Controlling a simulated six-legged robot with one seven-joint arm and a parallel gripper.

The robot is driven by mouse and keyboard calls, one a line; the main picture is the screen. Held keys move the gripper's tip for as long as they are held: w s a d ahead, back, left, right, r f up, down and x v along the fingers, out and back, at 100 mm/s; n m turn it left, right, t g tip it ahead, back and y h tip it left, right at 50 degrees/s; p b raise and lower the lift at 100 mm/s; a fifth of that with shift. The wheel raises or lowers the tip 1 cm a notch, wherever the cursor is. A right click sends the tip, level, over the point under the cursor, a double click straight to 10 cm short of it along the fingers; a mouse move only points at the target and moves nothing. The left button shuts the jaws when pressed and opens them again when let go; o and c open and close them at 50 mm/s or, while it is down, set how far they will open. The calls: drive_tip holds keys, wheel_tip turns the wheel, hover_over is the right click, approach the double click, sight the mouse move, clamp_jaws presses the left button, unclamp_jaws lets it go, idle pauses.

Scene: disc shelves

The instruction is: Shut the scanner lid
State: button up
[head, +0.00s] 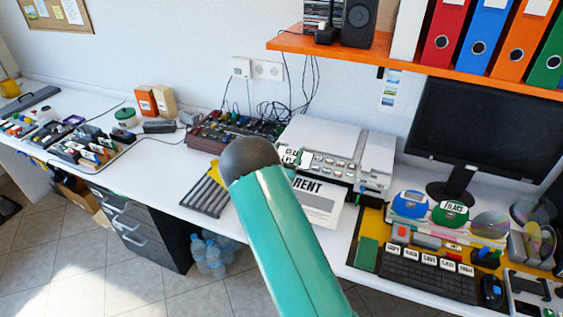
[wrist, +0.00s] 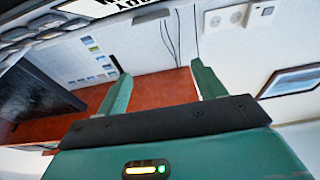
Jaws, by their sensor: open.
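A white scanner (head: 376,167) with a row of buttons stands on the desk against the wall in the head view. Its pale flat top (head: 325,135) shows behind the buttons; I cannot tell whether the lid is raised. My teal arm rises in front of it and hides its left front part. My gripper (wrist: 160,78) shows in the wrist view with two green fingers spread apart and nothing between them. I cannot make out the gripper in the head view.
A sheet marked "RENT" (head: 318,210) lies in front of the scanner. A mixer-like box (head: 232,132) with cables stands to its left. An orange shelf (head: 385,62) with binders and a speaker (head: 359,22) hangs above. A dark monitor (head: 480,120) and keyboard (head: 425,275) are at right.

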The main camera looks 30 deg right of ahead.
drive_tip(key=s+a, duration=0.4)
drive_tip(key=shift+a, duration=0.15)
drive_tip(key=shift+w, duration=0.1)
